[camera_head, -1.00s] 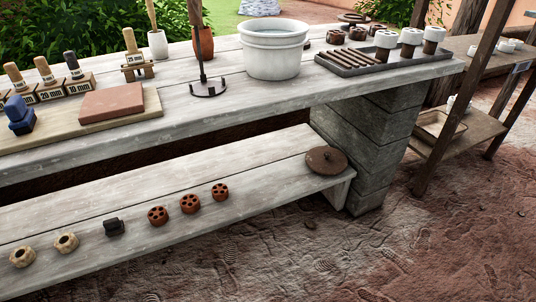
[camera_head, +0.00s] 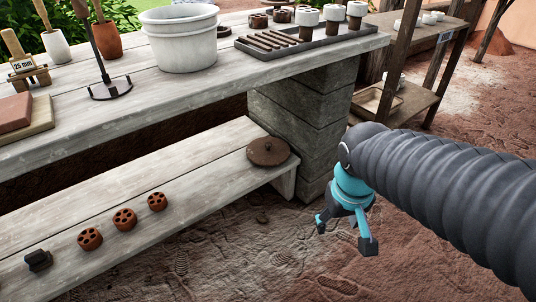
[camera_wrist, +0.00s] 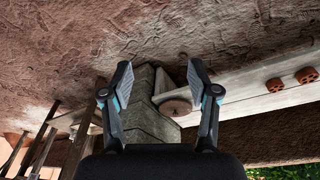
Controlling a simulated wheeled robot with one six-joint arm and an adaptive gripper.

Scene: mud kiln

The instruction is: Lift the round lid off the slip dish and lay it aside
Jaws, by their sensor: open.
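The round brown lid (camera_head: 268,151) has a small knob on top and lies at the right end of the low plank shelf (camera_head: 140,215). It covers the slip dish, whose body I cannot make out below it. In the wrist view the lid (camera_wrist: 176,107) shows between the fingers, some distance beyond them. My gripper (camera_head: 345,234) is open and empty, over the ground to the right of the shelf end and apart from the lid. In the wrist view my gripper (camera_wrist: 159,85) has its two fingers spread wide.
A stone block pier (camera_head: 305,115) stands just behind the lid and holds up the upper bench (camera_head: 195,95). Several perforated clay pieces (camera_head: 124,219) and a dark block (camera_head: 38,260) lie left on the low shelf. A white bucket (camera_head: 180,42) stands above. A wooden rack (camera_head: 405,60) is at right.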

